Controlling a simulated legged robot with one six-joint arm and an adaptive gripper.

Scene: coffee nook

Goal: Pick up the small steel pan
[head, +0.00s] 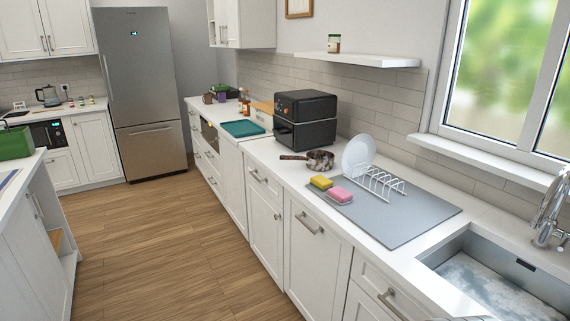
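The small steel pan (321,164) sits on the white counter (268,155) along the right-hand wall. Its dark handle points left, toward the counter's front edge. The pan is between the black air fryer (305,122) behind it and the grey drying mat (400,212) in front of it. Nothing covers the pan. My gripper does not show in the head view.
A white plate (357,153) stands in a wire rack (378,182) right of the pan. A yellow sponge (321,183) and a pink sponge (340,195) lie on the mat nearby. A sink (500,280) is at lower right. The wooden floor (150,235) is clear.

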